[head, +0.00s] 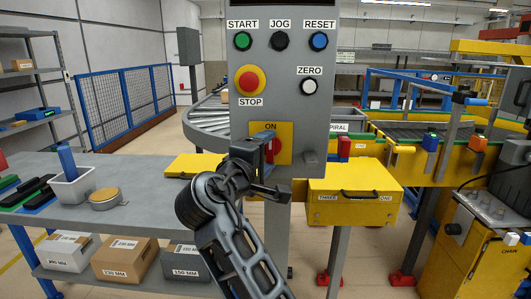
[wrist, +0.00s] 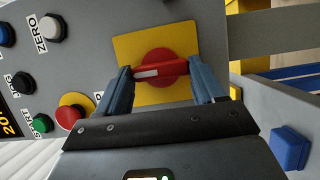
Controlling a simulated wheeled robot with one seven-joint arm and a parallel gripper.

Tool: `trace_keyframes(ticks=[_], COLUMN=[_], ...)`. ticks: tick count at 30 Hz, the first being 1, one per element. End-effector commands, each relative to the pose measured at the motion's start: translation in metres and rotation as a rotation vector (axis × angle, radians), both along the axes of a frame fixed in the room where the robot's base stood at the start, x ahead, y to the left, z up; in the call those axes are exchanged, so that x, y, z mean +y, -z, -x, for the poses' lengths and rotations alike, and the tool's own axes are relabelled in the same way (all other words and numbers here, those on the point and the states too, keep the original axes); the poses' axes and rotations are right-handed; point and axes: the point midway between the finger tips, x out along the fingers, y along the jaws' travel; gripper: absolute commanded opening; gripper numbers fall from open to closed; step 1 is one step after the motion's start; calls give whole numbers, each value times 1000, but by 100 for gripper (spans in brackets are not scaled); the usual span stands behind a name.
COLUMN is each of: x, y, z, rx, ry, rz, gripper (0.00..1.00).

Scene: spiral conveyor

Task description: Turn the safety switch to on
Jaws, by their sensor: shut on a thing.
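The safety switch is a red knob with a bar handle (wrist: 160,69) on a square yellow plate (wrist: 128,50). In the head view the plate (head: 286,131) is low on the grey control panel, with "ON" at its top; the red knob (head: 278,146) is partly hidden by my gripper (head: 271,164). In the wrist view my gripper (wrist: 162,84) is shut on the red handle, one finger at each end. The handle lies along the panel's up-down direction. Its white mark is at the end towards the panel's buttons, the side that bears "ON" in the head view.
Above the switch are the red STOP button (head: 251,80), the white ZERO button (head: 310,86), and green, black and blue buttons. A grey table (head: 135,185) stands at left. A yellow box (head: 352,205) is at lower right of the switch.

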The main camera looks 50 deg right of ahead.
Motion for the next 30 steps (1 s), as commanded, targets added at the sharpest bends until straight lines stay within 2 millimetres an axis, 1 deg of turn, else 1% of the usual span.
trace_keyframes(ticks=[8, 9, 16, 23, 25, 28, 30], x=[0, 0, 0, 0, 3, 13, 24], y=[2, 2, 1, 1, 1, 1, 2], z=[1, 1, 0, 0, 1, 3, 6], rx=[0, 0, 1, 0, 0, 0, 1], ry=[2, 2, 1, 1, -1, -2, -3], rz=[-3, -3, -2, -1, -1, -1, 0], gripper=[38, 71, 93, 94, 94, 94, 94])
